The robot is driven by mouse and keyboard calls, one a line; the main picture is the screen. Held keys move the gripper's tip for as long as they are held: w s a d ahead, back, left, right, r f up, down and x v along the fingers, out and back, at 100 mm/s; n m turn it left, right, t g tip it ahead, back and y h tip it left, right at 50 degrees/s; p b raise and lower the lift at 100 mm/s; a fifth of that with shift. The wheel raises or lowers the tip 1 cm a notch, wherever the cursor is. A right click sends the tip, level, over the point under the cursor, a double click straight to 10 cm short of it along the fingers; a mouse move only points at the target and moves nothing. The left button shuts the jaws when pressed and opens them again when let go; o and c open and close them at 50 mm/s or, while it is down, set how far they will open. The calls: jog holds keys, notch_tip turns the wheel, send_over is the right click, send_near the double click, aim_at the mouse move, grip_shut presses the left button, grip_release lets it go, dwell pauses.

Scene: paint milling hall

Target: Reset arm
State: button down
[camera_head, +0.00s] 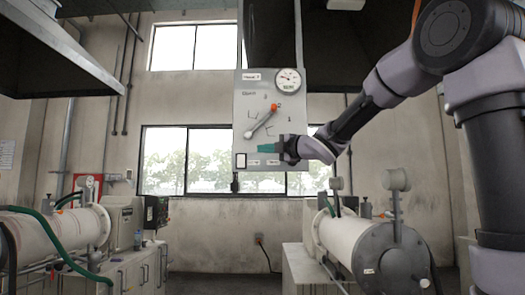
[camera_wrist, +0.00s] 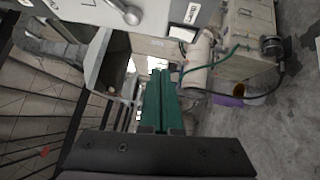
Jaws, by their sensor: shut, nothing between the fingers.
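My gripper (camera_head: 267,148) is in front of the lower part of a grey panel (camera_head: 245,95) in the head view. Its green fingers point left and are shut with nothing between them. The wrist view also shows the two green fingers (camera_wrist: 160,100) side by side. The panel carries a round gauge (camera_head: 288,80) at its top right and a lever (camera_head: 262,122) with a red-orange pivot, slanting down to the left. In the wrist view, the lever's rounded end (camera_wrist: 131,15) shows at the top, apart from the fingers. I cannot tell the gap between gripper and panel.
White cylindrical mills stand at the left (camera_head: 60,235) and right (camera_head: 365,240). A dark hood (camera_head: 50,50) hangs at the upper left. Windows (camera_head: 185,160) line the back wall. The floor (camera_head: 225,283) between the machines looks clear.

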jog(key=s+d+f+m+h, duration=0.4)
jog(key=d+m+h, duration=0.2)
jog(key=d+m, duration=0.35)
jog(key=s+d+f+m+h, duration=0.4)
jog(key=d+m+h, duration=0.1)
jog(key=d+m, duration=0.45)
jog(key=s+d+f+m+g, duration=0.1)
jog(key=s+f+m+g, duration=0.2)
jog(key=s+f+m, duration=0.3)
jog(key=s+d+f+m+g, duration=0.2)
jog(key=s+f+m, duration=0.4)
jog(key=s+f, duration=0.4)
jog(key=s+g, duration=0.1)
jog(key=s, duration=0.4)
jog(key=shift+s+m+g, duration=0.25)
jog(key=shift+m+g, duration=0.15)
